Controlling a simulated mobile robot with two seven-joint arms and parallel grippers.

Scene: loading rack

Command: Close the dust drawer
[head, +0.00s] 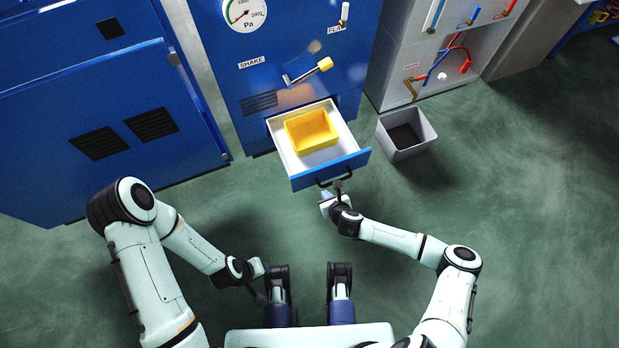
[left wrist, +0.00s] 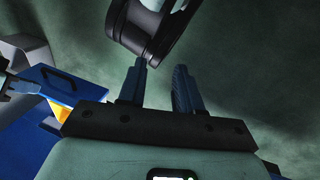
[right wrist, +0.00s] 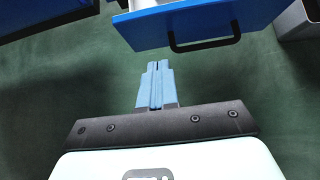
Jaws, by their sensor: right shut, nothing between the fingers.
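The dust drawer is pulled out of the blue cabinet, with its blue front (head: 332,170) and black handle (head: 335,178) facing me. A yellow bin (head: 312,131) sits inside it. In the right wrist view the drawer front (right wrist: 200,22) and handle (right wrist: 204,42) lie ahead of my fingers. My right gripper (head: 338,188) is shut and empty, just in front of the handle; its closed fingers (right wrist: 156,66) point toward the drawer, apart from the front in that view. My left gripper (left wrist: 159,72) is open and empty, low near my base, well away from the drawer.
A grey open bin (head: 406,134) stands on the floor right of the drawer. A lever with a yellow knob (head: 325,64) juts from the cabinet above the drawer. A large blue cabinet (head: 110,120) stands at left. The green floor before the drawer is clear apart from my arms.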

